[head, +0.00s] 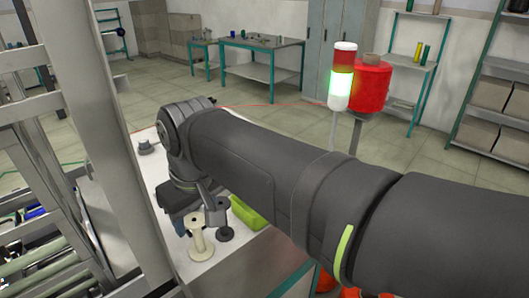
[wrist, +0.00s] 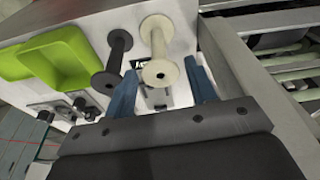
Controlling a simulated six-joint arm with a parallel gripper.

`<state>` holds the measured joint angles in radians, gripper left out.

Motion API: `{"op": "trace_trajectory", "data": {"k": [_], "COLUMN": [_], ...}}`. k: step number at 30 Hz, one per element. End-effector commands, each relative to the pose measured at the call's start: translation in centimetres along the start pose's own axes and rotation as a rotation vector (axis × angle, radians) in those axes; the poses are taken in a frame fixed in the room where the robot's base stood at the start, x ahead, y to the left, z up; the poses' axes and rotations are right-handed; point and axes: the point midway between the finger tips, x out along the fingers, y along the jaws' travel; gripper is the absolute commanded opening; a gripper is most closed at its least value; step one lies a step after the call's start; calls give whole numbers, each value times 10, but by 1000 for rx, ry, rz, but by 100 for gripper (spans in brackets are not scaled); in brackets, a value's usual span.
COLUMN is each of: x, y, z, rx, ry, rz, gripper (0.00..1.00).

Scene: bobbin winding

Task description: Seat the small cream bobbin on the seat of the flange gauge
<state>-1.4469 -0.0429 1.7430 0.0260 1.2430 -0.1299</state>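A cream bobbin (head: 200,243) stands upright on the white worktop in the head view. It also shows in the wrist view (wrist: 157,42), with its near flange between my two blue fingers. My gripper (wrist: 162,68) is open, with a finger on each side of the bobbin and visible gaps to both. In the head view my gripper (head: 181,220) is beside the bobbin, partly hidden by my arm. A small grey metal fixture (wrist: 158,98) shows between the fingers below the bobbin; I cannot tell whether it is the flange gauge.
A black bobbin (wrist: 117,58) stands close beside the cream one. Lime-green trays (wrist: 63,56) lie beyond it, with small dark metal fixtures (wrist: 72,108) near them. A metal machine frame (wrist: 232,60) borders the right of the wrist view.

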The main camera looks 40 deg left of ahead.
Motion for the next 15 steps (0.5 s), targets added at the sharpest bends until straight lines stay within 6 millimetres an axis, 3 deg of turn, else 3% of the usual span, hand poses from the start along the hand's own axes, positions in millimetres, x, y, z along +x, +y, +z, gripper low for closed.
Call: {"op": "trace_trajectory", "data": {"k": [1,3,15], "x": [0,0,-12], "y": [0,0,0], "z": [0,0,-3], "rx": [0,0,0], "ry": [0,0,1], "rz": [0,0,0], "gripper": [41,27,26]}}
